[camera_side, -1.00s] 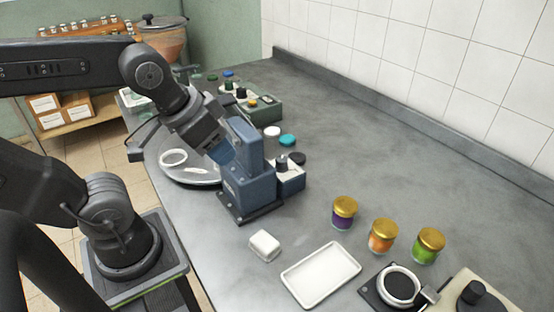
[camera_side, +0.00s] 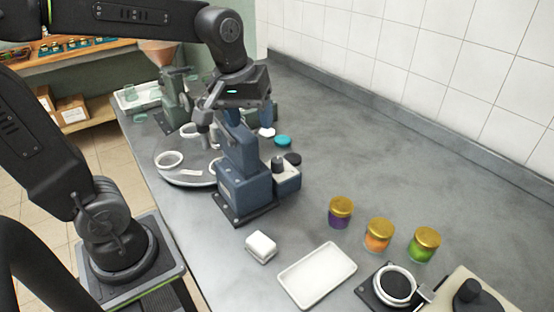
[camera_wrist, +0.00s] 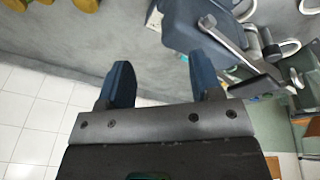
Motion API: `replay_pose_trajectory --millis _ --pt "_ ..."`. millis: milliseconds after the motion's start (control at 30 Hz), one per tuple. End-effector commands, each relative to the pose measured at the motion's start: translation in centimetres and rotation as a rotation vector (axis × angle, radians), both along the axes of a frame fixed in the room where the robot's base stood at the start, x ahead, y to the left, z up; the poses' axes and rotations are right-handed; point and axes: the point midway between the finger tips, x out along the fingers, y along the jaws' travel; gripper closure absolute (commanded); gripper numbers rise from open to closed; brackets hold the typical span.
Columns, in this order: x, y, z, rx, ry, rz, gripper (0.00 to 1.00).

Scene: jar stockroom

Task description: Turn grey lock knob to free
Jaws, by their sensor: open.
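My gripper (camera_wrist: 159,60) is open and empty in the wrist view, its two blue fingers apart over the grey worktop. In the side view the hand is above the blue capping machine (camera_side: 243,185), and its fingers are hard to tell from the machine's blue head. The machine's blue body (camera_wrist: 192,22) and a silver lever also show in the wrist view, beyond the fingers. A dark knob (camera_side: 279,164) sits on a pale box at the machine's right side. Another dark grey knob (camera_side: 468,292) sits on a cream box at lower right. I cannot tell which is the lock knob or its setting.
Three gold-lidded jars (camera_side: 378,236) stand right of centre. A white tray (camera_side: 317,275) and a white block (camera_side: 261,247) lie in front. A round turntable (camera_side: 187,177) with white rings is left of the machine. The worktop along the tiled wall is clear.

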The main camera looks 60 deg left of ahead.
Motion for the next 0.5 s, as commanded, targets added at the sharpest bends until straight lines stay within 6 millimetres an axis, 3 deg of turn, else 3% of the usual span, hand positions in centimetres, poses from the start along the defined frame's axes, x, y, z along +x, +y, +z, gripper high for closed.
replay_pose_trajectory --millis 33,200,333,500 --pt "1.8 0.8 -0.5 -0.024 0.043 0.101 0.41" --pt "6.3 3.0 -2.1 -0.081 0.145 0.412 0.41" --pt "8.6 4.3 -3.5 -0.102 0.197 0.578 0.41" --pt "10.0 5.2 -4.5 -0.113 0.231 0.693 0.41"
